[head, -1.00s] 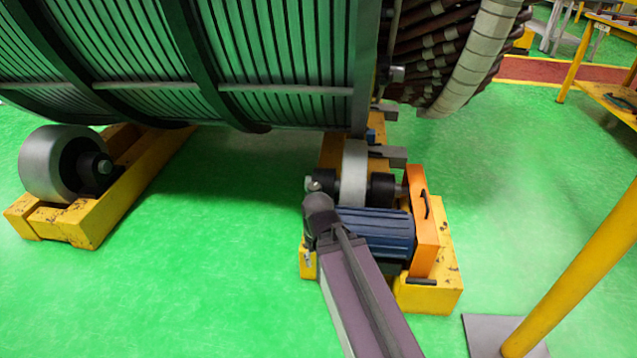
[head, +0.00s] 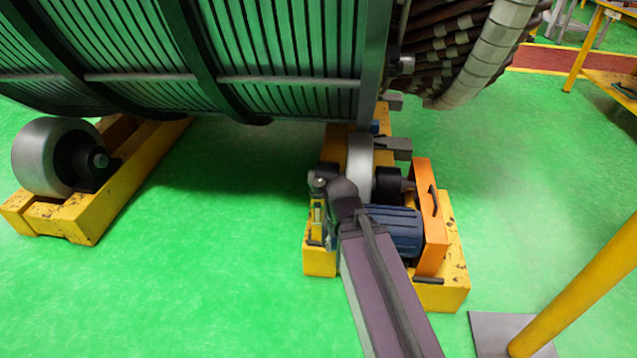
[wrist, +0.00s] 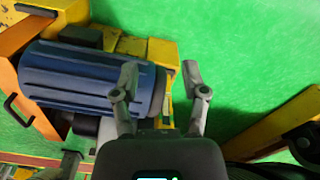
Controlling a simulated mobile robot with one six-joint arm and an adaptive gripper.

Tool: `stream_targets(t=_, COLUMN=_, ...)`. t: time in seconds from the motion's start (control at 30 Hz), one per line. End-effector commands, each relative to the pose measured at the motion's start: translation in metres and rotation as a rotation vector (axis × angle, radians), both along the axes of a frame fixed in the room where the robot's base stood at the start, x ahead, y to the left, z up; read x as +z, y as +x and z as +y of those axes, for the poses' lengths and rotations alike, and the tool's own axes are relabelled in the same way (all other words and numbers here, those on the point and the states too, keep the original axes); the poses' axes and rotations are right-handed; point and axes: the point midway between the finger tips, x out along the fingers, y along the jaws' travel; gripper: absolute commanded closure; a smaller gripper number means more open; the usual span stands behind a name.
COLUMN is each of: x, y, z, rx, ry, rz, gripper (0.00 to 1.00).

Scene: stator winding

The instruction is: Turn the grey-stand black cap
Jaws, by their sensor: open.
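My gripper (head: 317,232) is at the end of my arm, beside the left side of the right-hand yellow roller base (head: 440,292). In the wrist view my gripper (wrist: 160,78) is open, with two grey fingers apart and nothing between them but the yellow base and green floor behind. I cannot pick out with certainty a black cap on a grey stand. Black round hubs show on the right grey roller (head: 359,165), partly behind my wrist, and on the left grey roller (head: 38,158).
The large green stator (head: 280,50) rests above the rollers. An orange guard plate (head: 432,225) stands right of the motor. A yellow post (head: 580,285) on a grey foot plate is at the right. Green floor (head: 220,290) is clear at left and front.

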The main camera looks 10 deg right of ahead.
Motion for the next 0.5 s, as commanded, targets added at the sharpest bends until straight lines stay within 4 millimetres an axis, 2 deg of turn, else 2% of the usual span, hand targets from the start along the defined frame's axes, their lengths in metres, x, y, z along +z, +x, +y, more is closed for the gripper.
stream_targets(t=0.03, x=0.000, y=0.000, z=0.000, rx=0.000, ry=0.000, rz=0.000, gripper=0.43)
stream_targets(t=0.07, x=0.000, y=0.000, z=0.000, rx=0.000, ry=0.000, rz=0.000, gripper=0.37)
stream_targets(t=0.1, x=0.000, y=0.000, z=0.000, rx=0.000, ry=0.000, rz=0.000, gripper=0.25)
stream_targets(t=0.2, x=0.002, y=0.004, z=0.000, rx=-0.006, ry=0.000, rz=0.000, gripper=0.00)
stream_targets(t=0.37, x=0.012, y=0.027, z=0.000, rx=-0.042, ry=0.000, rz=0.000, gripper=0.00)
stream_targets(t=0.5, x=0.027, y=0.066, z=-0.003, rx=-0.115, ry=0.000, rz=0.000, gripper=0.00)
